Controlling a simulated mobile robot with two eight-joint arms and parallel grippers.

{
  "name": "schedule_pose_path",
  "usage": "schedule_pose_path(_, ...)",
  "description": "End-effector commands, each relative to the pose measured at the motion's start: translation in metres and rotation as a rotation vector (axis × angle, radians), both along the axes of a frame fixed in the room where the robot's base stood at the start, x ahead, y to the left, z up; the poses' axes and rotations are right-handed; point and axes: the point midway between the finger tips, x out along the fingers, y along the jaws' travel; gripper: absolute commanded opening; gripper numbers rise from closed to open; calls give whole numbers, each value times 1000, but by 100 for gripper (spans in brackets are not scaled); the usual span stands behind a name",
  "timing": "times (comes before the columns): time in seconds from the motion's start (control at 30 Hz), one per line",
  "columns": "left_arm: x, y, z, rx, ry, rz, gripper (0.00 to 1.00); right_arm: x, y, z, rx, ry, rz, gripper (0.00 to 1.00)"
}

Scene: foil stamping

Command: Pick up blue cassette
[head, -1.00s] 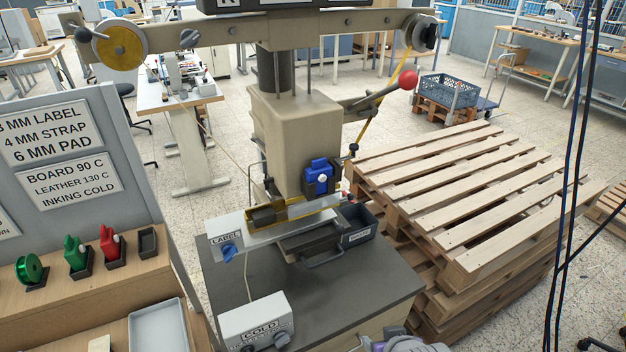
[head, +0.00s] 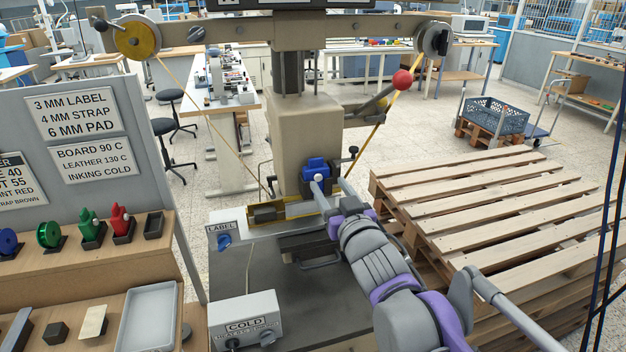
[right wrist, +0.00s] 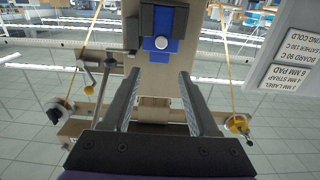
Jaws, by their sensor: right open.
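The blue cassette (head: 316,169) is mounted on the front of the beige press, in a dark holder. A round pale knob shows on its front. It also shows in the right wrist view (right wrist: 163,46), at top centre, just beyond my fingertips. My right gripper (head: 333,187) is in front of the press, close to the cassette and slightly to its right in the head view. In the right wrist view its two fingers (right wrist: 159,80) are apart with nothing between them. Part of the cassette's lower front is hidden in the head view. My left gripper is not in view.
A shelf at left holds a blue spool (head: 8,241), green spool (head: 48,235), green cassette (head: 91,225) and red cassette (head: 121,218). An empty slot (head: 153,225) stands beside them. Stacked pallets (head: 480,200) fill the right. A red-knobbed lever (head: 402,80) sticks out from the press.

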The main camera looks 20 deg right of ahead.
Motion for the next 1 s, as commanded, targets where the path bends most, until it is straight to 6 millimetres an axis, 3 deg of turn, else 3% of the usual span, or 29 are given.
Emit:
schedule_pose_path(0.1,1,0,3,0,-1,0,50,18,1,1,-1,0,0,60)
schedule_pose_path(0.37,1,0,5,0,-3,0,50,36,2,1,0,1,0,60)
schedule_pose_path(0.7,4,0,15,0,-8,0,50,78,4,4,-1,1,0,60)
schedule_pose_path(1.0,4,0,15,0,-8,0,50,81,4,3,-1,2,-1,58)
